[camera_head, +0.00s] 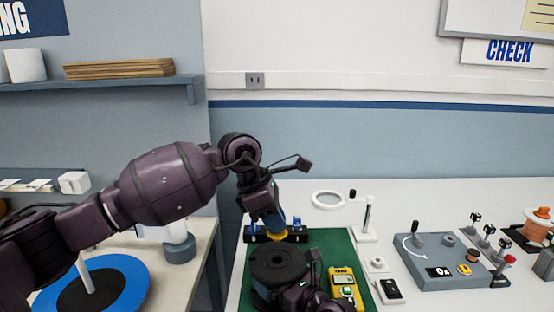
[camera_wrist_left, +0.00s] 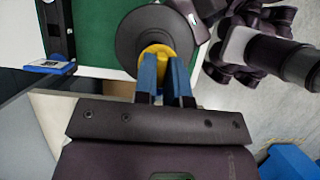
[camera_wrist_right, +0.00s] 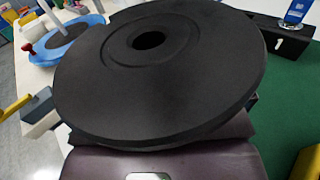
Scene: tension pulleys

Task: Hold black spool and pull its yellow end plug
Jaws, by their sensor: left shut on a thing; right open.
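The black spool (camera_head: 278,265) shows its round top disc with an open centre hole over the green mat. The right wrist view shows this disc (camera_wrist_right: 190,85) close up, with nothing yellow in the hole. My left gripper (camera_wrist_left: 165,75) has its blue fingers shut on the yellow end plug (camera_wrist_left: 157,52). In the head view this plug (camera_head: 276,237) is beyond the spool's far rim, apart from the hole. My right gripper (camera_head: 300,295) is at the spool's near right side and open. The spool hides its fingertips in the right wrist view.
The green mat (camera_head: 345,245) has a yellow meter (camera_head: 344,286) on its right. A black block with blue-topped pegs (camera_head: 297,230) stands at the mat's back edge. A grey control box (camera_head: 440,262) is further right. A blue disc (camera_head: 125,280) lies on the left table.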

